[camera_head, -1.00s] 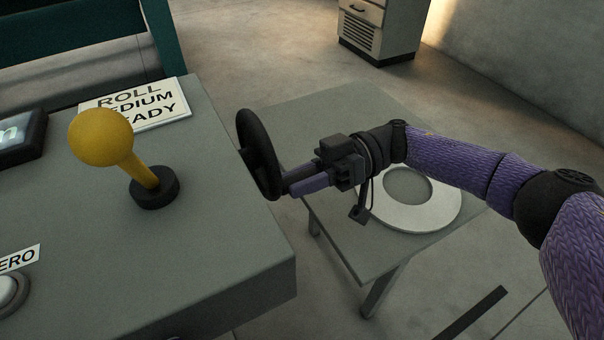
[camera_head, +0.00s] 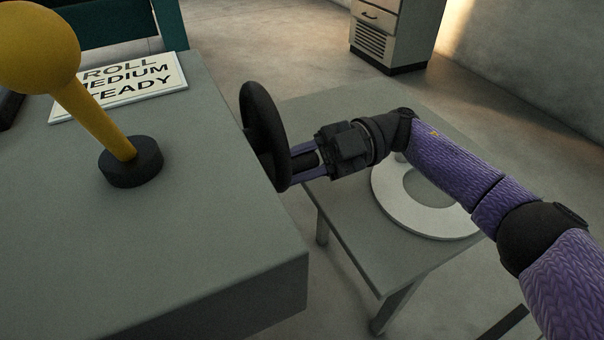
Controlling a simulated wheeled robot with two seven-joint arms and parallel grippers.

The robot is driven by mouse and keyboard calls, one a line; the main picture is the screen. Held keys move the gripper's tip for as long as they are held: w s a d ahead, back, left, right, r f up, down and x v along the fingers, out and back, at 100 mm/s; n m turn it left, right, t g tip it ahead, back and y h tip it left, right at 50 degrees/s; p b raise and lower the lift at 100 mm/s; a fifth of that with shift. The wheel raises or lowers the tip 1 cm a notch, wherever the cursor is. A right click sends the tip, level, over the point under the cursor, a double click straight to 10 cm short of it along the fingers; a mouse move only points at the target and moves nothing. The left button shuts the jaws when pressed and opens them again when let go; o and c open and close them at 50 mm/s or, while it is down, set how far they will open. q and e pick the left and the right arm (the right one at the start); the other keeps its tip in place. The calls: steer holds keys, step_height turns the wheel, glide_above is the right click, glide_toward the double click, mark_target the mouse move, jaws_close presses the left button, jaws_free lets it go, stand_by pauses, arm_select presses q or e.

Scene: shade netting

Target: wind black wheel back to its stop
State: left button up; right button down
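The black wheel (camera_head: 263,128) stands upright on the right side of the grey console (camera_head: 190,235), seen nearly edge-on. My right gripper (camera_head: 292,162) comes in from the right with its fingertips at the wheel's near face. Its two purple fingers lie on either side of a dark round part at the wheel's middle and appear shut on it. The fingertips are partly hidden by the wheel rim. I see no mark of the wheel's stop. My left gripper is out of view.
A yellow ball-topped lever (camera_head: 95,115) rises from the console beside a sign (camera_head: 125,85). A small grey table (camera_head: 345,225) with a pale flat ring (camera_head: 405,218) stands under my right arm. A cabinet (camera_head: 392,38) stands behind on open floor.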

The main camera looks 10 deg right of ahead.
mark_target(279, 134)
steer(key=shift+w+a+f+n+b, duration=0.2)
steer(key=shift+w+n+b, duration=0.25)
steer(key=shift+n+b, duration=0.35)
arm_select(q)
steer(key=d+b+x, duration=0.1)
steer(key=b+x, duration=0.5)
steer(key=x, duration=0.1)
arm_select(e)
steer(key=w+a+r+n+b, duration=0.1)
steer(key=w+r+n+b, duration=0.3)
steer(key=n, duration=1.4)
steer(key=s+r+n, duration=0.1)
steer(key=r+n, duration=0.1)
steer(key=n, duration=0.4)
steer(key=s+r+n, duration=0.2)
steer(key=n, duration=0.4)
steer(key=s+d+r+n, duration=0.1)
steer(key=r+n, duration=0.1)
steer(key=n, duration=0.3)
steer(key=shift+s+d+r+n, duration=0.1)
steer(key=shift+s+r+n, duration=0.05)
steer(key=shift+r+n, duration=0.2)
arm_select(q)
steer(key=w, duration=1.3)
arm_select(e)
steer(key=shift+f+n, duration=0.1)
steer(key=shift+n, duration=0.15)
